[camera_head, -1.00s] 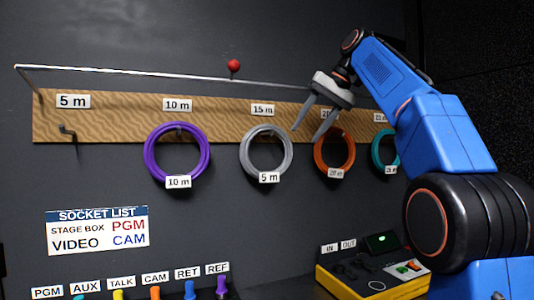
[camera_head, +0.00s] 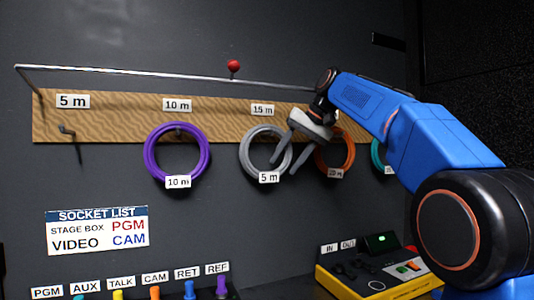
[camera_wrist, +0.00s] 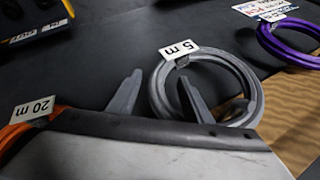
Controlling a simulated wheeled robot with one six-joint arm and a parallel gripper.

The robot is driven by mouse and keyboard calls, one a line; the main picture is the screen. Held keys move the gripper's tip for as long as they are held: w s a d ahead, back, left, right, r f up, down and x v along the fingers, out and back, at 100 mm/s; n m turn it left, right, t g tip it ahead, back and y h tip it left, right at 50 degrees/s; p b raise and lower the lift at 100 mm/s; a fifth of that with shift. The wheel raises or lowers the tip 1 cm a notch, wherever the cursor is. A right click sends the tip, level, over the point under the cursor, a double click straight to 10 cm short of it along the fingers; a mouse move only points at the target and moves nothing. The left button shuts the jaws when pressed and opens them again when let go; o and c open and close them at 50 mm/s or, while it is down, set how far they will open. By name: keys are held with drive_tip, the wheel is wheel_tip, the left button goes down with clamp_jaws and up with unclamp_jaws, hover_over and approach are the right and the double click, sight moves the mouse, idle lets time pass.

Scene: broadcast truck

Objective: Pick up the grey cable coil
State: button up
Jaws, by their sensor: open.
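The grey cable coil (camera_head: 246,160) hangs on the wooden board under the "15 m" label and carries a white "5 m" tag. My gripper (camera_head: 283,171) is open in front of the board, over the coil's right side in the head view. In the wrist view the grey coil (camera_wrist: 258,98) lies ahead, and one finger of my gripper (camera_wrist: 160,92) overlaps the ring while the other is just outside its edge. I cannot tell how deep the fingers reach. Nothing is between the fingers that I can see as gripped.
A purple coil (camera_head: 149,160) hangs to the left and an orange coil (camera_head: 346,165) close to the right, partly behind my gripper. A teal coil (camera_head: 376,152) is partly hidden by my arm. A metal rail (camera_head: 130,74) runs above the board (camera_head: 110,128). An empty hook (camera_head: 67,131) is at the left.

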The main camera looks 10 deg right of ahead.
drive_tip(key=shift+w+a+f, duration=0.1)
drive_tip(key=shift+f, duration=0.1)
drive_tip(key=shift+c, duration=0.7)
clamp_jaws()
drive_tip(key=shift+r, duration=0.15)
drive_tip(key=shift+r, duration=0.65)
drive_tip(key=s+d, duration=0.1)
drive_tip(key=s, duration=0.8)
drive_tip(key=s+d, duration=0.2)
drive_tip(key=s, duration=0.6)
drive_tip(key=shift+s+d, duration=0.25)
drive_tip(key=shift+s, duration=0.1)
